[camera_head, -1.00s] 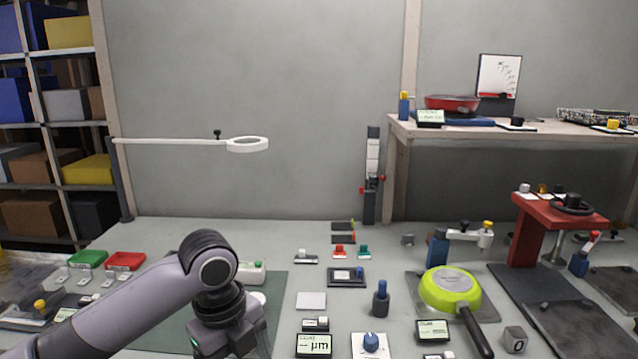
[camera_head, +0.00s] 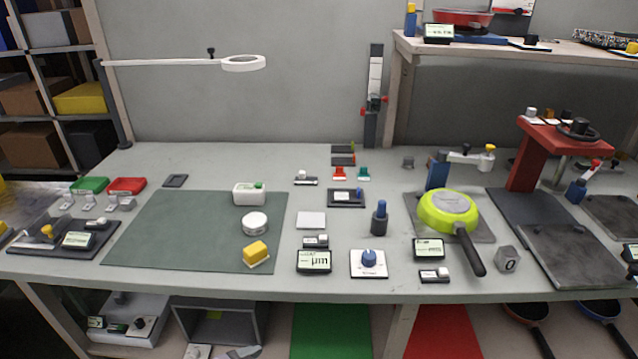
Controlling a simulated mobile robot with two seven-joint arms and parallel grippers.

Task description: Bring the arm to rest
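Neither arm and neither gripper shows in the head view now. The workbench (camera_head: 330,285) lies open to view. A lime-green pan (camera_head: 436,217) sits upside down on a grey plate at the right of the bench, its black handle pointing toward the front edge. A dark green mat (camera_head: 160,235) covers the left part of the bench. On it are a white box (camera_head: 249,194), a round white container (camera_head: 255,223) and a yellow block (camera_head: 256,252).
A red press stand (camera_head: 530,150) and dark plates (camera_head: 570,255) are at the right. A ring lamp (camera_head: 243,63) reaches over the bench from the left. Below the front edge are a green panel (camera_head: 330,330), a red panel (camera_head: 440,332) and hanging pans. Several small gauges crowd the middle.

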